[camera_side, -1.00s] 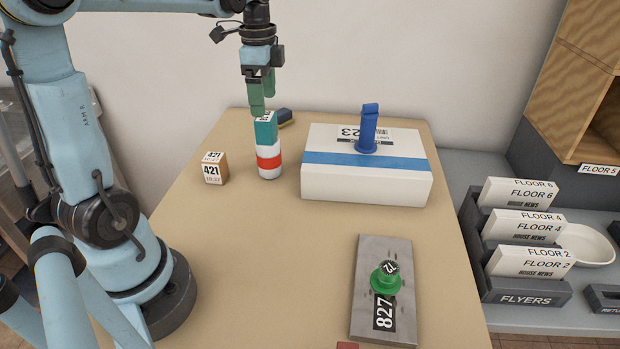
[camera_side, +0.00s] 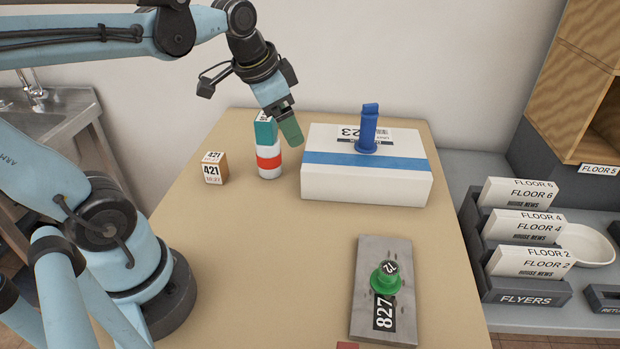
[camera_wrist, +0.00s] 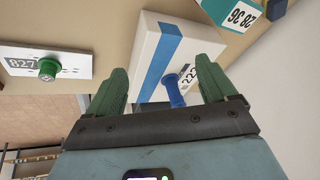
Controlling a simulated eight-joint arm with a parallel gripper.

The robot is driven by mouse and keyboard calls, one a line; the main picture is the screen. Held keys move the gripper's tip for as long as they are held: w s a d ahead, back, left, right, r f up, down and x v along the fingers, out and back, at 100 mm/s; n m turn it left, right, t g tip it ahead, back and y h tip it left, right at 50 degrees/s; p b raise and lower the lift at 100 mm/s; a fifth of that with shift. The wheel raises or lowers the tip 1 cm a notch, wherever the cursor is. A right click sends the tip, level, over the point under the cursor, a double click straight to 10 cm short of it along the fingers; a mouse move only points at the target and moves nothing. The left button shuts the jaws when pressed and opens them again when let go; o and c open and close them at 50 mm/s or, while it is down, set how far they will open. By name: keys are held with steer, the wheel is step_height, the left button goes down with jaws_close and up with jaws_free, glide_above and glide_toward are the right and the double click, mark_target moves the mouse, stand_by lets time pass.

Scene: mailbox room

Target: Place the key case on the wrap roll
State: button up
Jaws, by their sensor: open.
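The teal block with a white printed top, apparently the key case (camera_side: 265,132), rests upright on the white roll with a red band, apparently the wrap roll (camera_side: 269,164). In the wrist view the teal block (camera_wrist: 232,17) is at the top right edge, and the roll cannot be made out there. My gripper (camera_side: 292,134) is open and empty, tilted, just right of the teal block in the side picture. In the wrist view its two green fingers (camera_wrist: 160,68) are spread, with nothing held between them.
A white parcel with a blue stripe (camera_side: 325,185) bears a blue upright piece (camera_side: 369,128). A small 421 box (camera_side: 214,168) stands left of the roll. A grey plate (camera_side: 369,255) with a green knob (camera_side: 386,279) lies in front. The table's middle is clear.

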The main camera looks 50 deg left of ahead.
steer(key=s+d+f+n+t, duration=0.2)
steer(key=d+f+n, duration=0.1)
steer(key=d+f, duration=0.1)
steer(key=shift+s+d+t+h, duration=0.3)
steer(key=shift+s+d+h, duration=0.05)
steer(key=shift+d+h, duration=0.1)
stand_by(1.0)
